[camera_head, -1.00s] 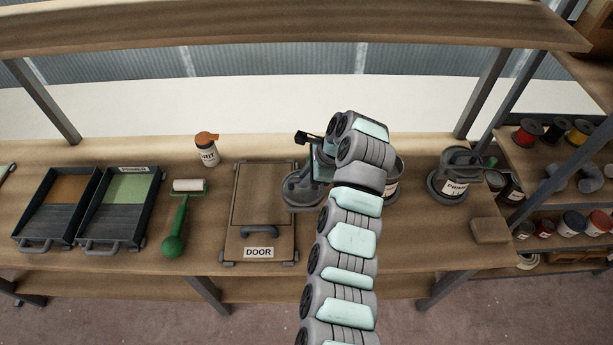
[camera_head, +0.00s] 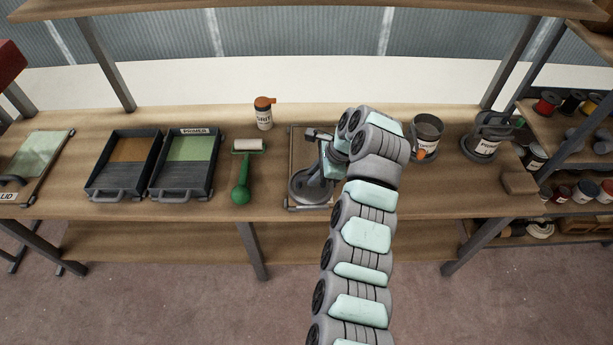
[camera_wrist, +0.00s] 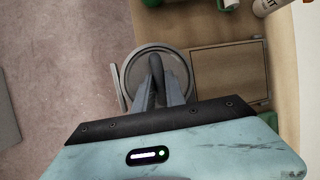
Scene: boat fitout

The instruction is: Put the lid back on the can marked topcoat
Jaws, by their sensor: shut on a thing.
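My gripper (camera_wrist: 160,88) is shut on the upright handle of a round grey lid (camera_wrist: 137,68). In the head view the lid (camera_head: 306,190) is held over the wooden door panel (camera_head: 297,143) and hides much of it. In the wrist view the lid overlaps the panel's edge. A can marked primer (camera_head: 487,137) stands farther right with a handled lid on top.
A green roller (camera_head: 241,178), an orange-capped bottle (camera_head: 264,113) and two paint trays (camera_head: 181,194) are left of the panel. A panel marked "LID" (camera_head: 37,165) lies at far left. A brown block (camera_head: 519,183) sits near the right end. A shelf runs overhead.

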